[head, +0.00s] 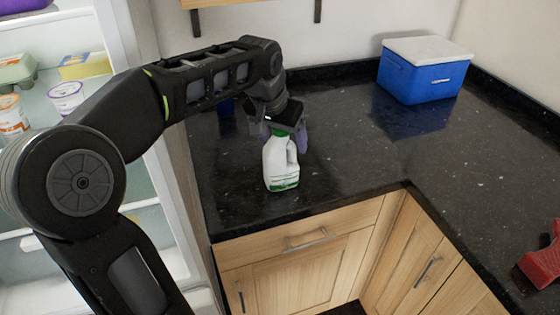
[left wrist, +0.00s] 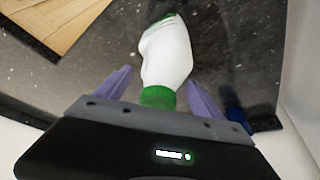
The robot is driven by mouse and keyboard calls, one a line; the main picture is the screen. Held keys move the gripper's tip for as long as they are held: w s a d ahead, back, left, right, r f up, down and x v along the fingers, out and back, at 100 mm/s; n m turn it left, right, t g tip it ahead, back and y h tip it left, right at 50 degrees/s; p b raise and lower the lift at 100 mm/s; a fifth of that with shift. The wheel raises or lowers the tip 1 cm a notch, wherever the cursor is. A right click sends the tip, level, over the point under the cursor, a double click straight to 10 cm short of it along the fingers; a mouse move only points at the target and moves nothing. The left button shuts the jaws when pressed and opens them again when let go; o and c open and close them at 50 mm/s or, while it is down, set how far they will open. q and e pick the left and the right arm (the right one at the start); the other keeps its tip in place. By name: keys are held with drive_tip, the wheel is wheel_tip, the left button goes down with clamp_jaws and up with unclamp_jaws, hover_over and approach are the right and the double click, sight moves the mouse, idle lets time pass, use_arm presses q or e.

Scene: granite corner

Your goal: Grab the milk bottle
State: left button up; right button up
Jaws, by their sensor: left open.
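The milk bottle (head: 279,163) is white with a green and white label and a side handle. It stands upright on the black granite counter near its front edge. My left gripper (head: 284,135) is over the top of the bottle, reaching down from above. In the left wrist view the bottle (left wrist: 166,55) with its green cap lies between the two purple fingers of my left gripper (left wrist: 157,88). The fingers are apart, with gaps to the bottle on both sides. My right gripper is not in view.
A blue cooler with a white lid (head: 424,70) stands at the back of the counter (head: 350,165). A red object (head: 541,258) is at the right edge. An open fridge (head: 85,60) with food is on the left. The counter right of the bottle is clear.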

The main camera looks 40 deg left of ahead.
use_arm(q)
drive_tip(key=shift+c, duration=0.2)
clamp_jaws()
idle(0.8)
idle(0.3)
